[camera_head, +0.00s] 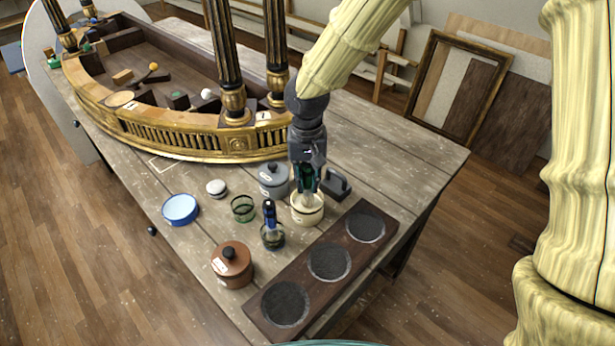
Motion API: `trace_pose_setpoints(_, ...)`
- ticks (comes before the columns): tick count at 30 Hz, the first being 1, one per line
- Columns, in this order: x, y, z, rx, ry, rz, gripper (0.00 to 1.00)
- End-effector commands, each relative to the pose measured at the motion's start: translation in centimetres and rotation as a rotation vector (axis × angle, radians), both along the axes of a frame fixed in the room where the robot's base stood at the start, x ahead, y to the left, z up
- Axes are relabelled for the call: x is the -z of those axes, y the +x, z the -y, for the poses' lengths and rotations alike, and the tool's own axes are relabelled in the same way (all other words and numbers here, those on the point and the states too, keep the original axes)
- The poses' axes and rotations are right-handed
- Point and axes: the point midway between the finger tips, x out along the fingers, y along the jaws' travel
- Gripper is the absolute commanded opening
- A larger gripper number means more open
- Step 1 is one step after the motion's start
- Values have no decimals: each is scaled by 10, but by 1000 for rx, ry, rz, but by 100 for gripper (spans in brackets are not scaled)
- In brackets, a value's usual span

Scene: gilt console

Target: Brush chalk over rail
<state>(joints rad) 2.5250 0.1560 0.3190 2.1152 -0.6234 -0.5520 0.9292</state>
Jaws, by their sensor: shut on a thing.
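My gripper (308,180) points down over the cream pot (307,212) and is shut on what looks like a brush (306,199). The brush's pale lower end is at the pot's open mouth; whether it touches the contents cannot be told. The gripper hides most of the handle. The gilt curved rail (190,140) of the upturned console runs along the table behind, apart from the gripper. A second brush with a blue handle (269,212) stands in a glass jar (272,238), left of the cream pot. Which vessel holds chalk cannot be told.
Nearby stand a grey lidded pot (272,180), a brown lidded pot (232,266), a green glass jar (243,209), a blue dish (180,210) and a dark block with a handle (337,186). A wooden board (308,288) with three dark round wells lies in front. The table's right end is clear.

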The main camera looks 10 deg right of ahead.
Motion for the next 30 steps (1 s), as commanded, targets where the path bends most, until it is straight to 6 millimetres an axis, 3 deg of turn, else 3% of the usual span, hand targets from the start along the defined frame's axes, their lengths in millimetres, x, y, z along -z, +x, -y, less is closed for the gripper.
trace_pose_setpoints(30,6,0,0,0,0,0,0)
